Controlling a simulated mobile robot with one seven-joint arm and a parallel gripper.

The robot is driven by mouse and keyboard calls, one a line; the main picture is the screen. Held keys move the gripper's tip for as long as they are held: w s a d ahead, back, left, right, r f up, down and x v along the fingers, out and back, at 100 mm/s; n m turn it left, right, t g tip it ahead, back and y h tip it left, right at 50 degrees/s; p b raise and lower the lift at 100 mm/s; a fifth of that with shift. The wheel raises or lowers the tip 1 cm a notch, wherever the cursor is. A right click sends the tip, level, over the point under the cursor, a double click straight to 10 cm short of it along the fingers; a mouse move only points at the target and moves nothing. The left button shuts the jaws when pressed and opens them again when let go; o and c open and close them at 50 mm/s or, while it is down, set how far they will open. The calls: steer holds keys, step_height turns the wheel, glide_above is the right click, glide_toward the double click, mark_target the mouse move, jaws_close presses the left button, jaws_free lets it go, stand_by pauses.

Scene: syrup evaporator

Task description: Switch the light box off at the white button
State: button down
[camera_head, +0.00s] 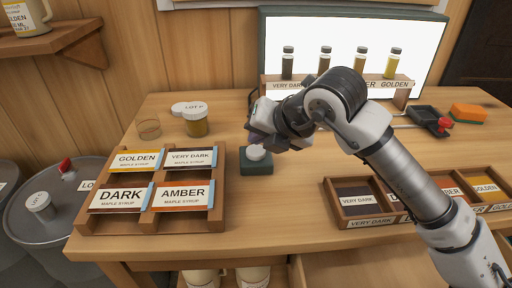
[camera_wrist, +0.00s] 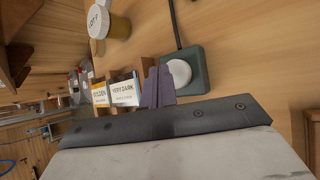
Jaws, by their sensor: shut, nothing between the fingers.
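The light box (camera_head: 420,36) stands at the back of the table and its panel glows white. The white button (camera_head: 257,152) is a round cap on a small dark green box (camera_head: 256,168) on the table. In the wrist view the button (camera_wrist: 179,73) and its green box (camera_wrist: 199,62) lie just right of my fingers, with a dark cable running from the box. My gripper (camera_wrist: 157,88) is shut and empty. In the head view my gripper hangs over the back of the button box and partly hides it; I cannot tell whether it touches the button.
A label rack (camera_head: 218,213) stands left of the button box. Sample vials (camera_head: 325,62) stand before the light box. A compartment tray (camera_head: 368,222) lies at front right. The table between is clear.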

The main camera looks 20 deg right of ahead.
mark_target(259, 152)
steer(key=shift+f, duration=0.15)
steer(key=shift+f+b, duration=0.35)
steer(key=shift+b, duration=0.45)
steer(key=shift+f+b, duration=0.25)
steer(key=shift+b, duration=0.15)
stand_by(0.5)
steer(key=shift+r, duration=0.75)
steer(key=shift+r+p, duration=1.8)
steer(key=shift+r, duration=1.2)
